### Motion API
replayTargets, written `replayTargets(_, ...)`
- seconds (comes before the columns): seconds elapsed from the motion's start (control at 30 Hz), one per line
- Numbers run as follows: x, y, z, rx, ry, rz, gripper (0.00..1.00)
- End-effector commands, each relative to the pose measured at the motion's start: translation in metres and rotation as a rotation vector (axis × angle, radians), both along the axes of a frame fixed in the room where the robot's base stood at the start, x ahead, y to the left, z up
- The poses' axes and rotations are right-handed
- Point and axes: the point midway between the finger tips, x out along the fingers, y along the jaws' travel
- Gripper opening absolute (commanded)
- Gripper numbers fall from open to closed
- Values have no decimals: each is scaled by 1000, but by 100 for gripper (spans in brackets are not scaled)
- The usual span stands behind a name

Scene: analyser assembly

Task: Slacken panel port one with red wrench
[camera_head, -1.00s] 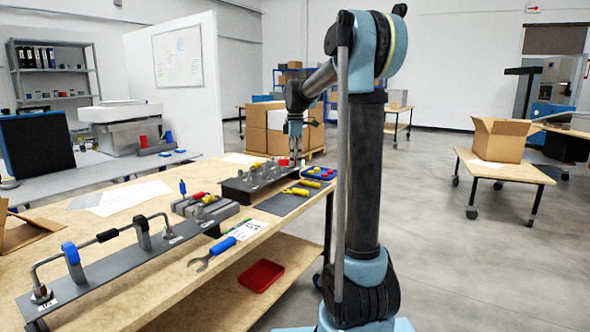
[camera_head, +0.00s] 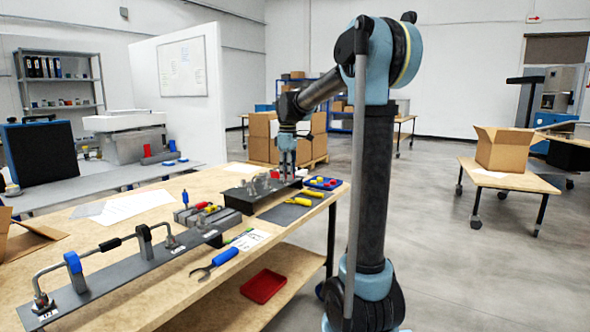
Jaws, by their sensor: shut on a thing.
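The dark panel (camera_head: 240,201) stands raised on the wooden table, with several metal port fittings along its top. My gripper (camera_head: 287,175) points down over the panel's far right end. It is shut, and a small red piece (camera_head: 275,174) shows beside its fingers. I take this to be the red wrench's handle. The wrench's jaw is too small and hidden to make out, and I cannot tell whether it touches a port. The port numbers cannot be read.
Yellow-handled tools (camera_head: 299,202) lie on a dark mat in front of the panel. A blue tray (camera_head: 338,187) sits at the table's far corner. A blue-handled wrench (camera_head: 222,257) lies nearer, beside a pipe assembly (camera_head: 105,281). A red bin (camera_head: 262,286) is on the lower shelf.

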Motion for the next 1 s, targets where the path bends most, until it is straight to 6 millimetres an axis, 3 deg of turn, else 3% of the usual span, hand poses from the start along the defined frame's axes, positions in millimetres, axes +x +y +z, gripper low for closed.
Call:
replayTargets(0.5, -69, 51, -34, 0, -2, -543, 0)
replayTargets(0.7, -81, 57, -40, 0, -3, -642, 0)
replayTargets(1.0, -83, 58, -41, 0, -2, -661, 0)
